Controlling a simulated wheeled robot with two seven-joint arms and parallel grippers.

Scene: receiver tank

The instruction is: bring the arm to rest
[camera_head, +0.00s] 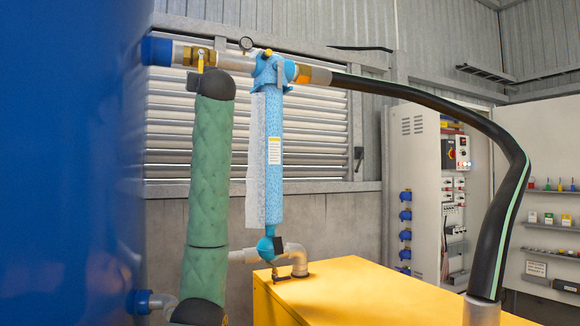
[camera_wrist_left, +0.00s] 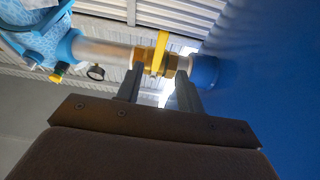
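My left gripper (camera_wrist_left: 160,80) shows in the left wrist view with its two grey fingers apart and nothing held between them. Its fingertips are just below a brass valve (camera_wrist_left: 156,62) with a yellow lever (camera_wrist_left: 161,47); I cannot tell whether they touch it. In the head view my left arm, in a green padded sleeve, stands upright at left with its dark wrist below the same brass valve (camera_head: 196,55). The fingers are hard to make out there. My right arm and gripper are not in view.
A big blue tank (camera_head: 65,160) fills the left side. A light blue filter column (camera_head: 273,165) and a pressure gauge (camera_head: 246,44) are close right of my arm. A black hose (camera_head: 430,100) arches over a yellow housing (camera_head: 350,290). An open cabinet (camera_head: 412,190) stands behind.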

